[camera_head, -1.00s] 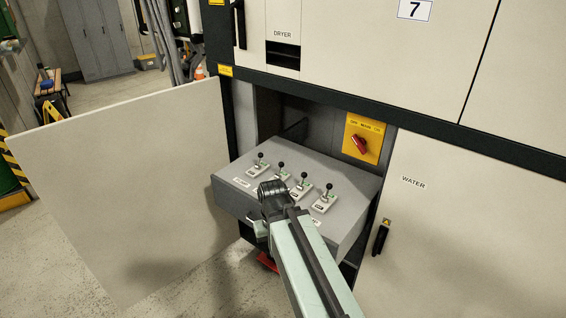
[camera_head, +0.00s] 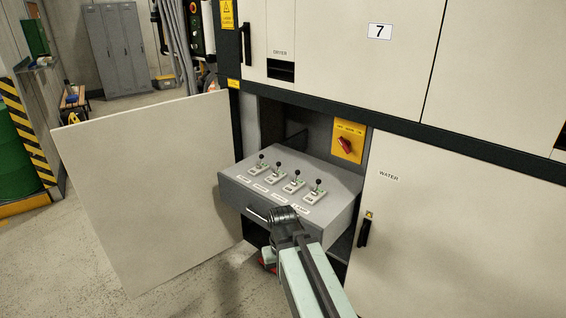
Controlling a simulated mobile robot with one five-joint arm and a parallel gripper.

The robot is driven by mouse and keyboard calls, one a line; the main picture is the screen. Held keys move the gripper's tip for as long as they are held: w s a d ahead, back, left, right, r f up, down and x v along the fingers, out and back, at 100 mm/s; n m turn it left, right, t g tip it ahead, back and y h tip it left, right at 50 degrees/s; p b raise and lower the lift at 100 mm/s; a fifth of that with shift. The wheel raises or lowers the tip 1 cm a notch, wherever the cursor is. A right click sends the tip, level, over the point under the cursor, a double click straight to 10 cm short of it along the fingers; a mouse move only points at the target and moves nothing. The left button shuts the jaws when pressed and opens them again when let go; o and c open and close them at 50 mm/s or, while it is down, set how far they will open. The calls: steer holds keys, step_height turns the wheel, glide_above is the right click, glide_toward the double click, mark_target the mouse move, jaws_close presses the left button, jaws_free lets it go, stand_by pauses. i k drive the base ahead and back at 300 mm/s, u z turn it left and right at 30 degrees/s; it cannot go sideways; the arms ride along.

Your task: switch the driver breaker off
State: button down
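A grey drawer-like breaker panel (camera_head: 332,200) stands pulled out of the cabinet. On its top is a row of several small lever switches with black knobs: the leftmost (camera_head: 259,166), two middle ones (camera_head: 277,175) (camera_head: 294,183), and the rightmost (camera_head: 316,193). All levers stand roughly upright. White label strips lie before them, too small to read surely, so I cannot tell which is the driver breaker. The fingers are hidden.
A silver handle (camera_head: 257,214) is on the panel's front. An open cream door (camera_head: 145,180) stands to the left. A yellow plate with a red rotary switch (camera_head: 346,144) is behind the panel. The WATER door (camera_head: 450,220) is closed at right. Floor at lower left is clear.

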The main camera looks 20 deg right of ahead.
mark_target(278, 164)
steer(key=u, duration=0.05)
steer(key=i, duration=0.6)
steer(key=u, duration=0.45)
steer(key=i, duration=0.8)
steer(key=u, duration=0.6)
steer(key=k, duration=0.95)
steer(key=u, duration=0.15)
steer(key=i, duration=0.95)
steer(key=z, duration=0.05)
